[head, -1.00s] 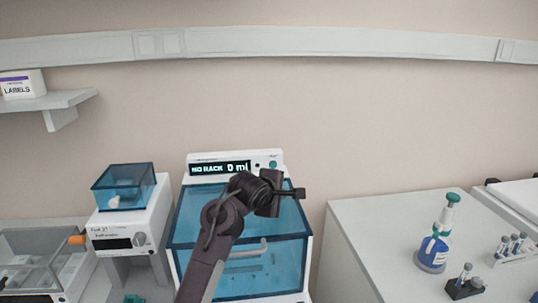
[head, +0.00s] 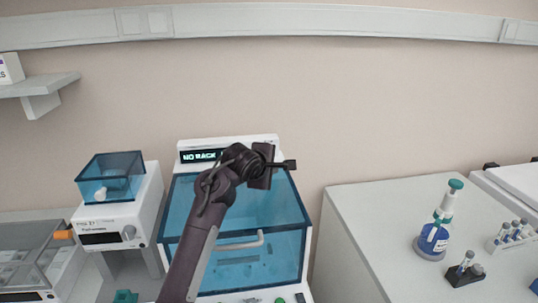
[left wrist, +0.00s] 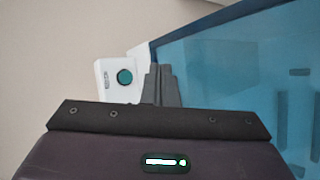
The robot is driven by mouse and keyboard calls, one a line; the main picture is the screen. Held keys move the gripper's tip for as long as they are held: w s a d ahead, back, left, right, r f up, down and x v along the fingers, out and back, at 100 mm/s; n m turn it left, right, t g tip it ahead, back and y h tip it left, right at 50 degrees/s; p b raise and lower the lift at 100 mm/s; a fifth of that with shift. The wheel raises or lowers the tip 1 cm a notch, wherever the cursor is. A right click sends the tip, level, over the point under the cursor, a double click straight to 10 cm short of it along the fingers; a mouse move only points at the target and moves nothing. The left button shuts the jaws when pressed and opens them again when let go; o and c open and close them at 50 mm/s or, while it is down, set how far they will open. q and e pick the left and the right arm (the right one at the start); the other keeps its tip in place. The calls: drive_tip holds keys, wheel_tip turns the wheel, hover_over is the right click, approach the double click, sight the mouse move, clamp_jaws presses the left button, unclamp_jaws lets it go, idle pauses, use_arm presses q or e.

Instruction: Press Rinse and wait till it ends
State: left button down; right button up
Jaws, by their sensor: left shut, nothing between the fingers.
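The white machine with a blue see-through lid (head: 210,205) stands in the middle of the head view. Its display (head: 200,156) reads "NO RACK"; the rest is hidden behind my left arm. My left gripper (head: 289,165) is shut and empty, in front of the right end of the top panel. In the left wrist view, a round teal button (left wrist: 124,77) shows on the white panel, just left of the shut fingers (left wrist: 160,86). The fingers look apart from the button, though depth is hard to tell. No "Rinse" label is readable. The right gripper is not in view.
A smaller white device with a blue cover (head: 110,176) stands on the left. On the right counter (head: 370,230) are a blue dispenser bottle (head: 433,238) and small vial racks (head: 465,271). Green buttons (head: 280,300) show at the machine's lower front edge.

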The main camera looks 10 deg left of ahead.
use_arm(q)
drive_tip(key=w, duration=0.1)
drive_tip(key=w+a, duration=0.1)
drive_tip(key=w, duration=0.2)
drive_tip(key=shift+w+a+r, duration=0.15)
drive_tip(key=shift+w+a, duration=0.1)
drive_tip(key=shift+a, duration=0.15)
drive_tip(key=shift+w+a, duration=0.3)
drive_tip(key=shift+w, duration=0.35)
idle(1.1)
drive_tip(key=shift+w+a+p, duration=0.15)
drive_tip(key=shift+w+p, duration=0.15)
drive_tip(key=shift+p, duration=0.15)
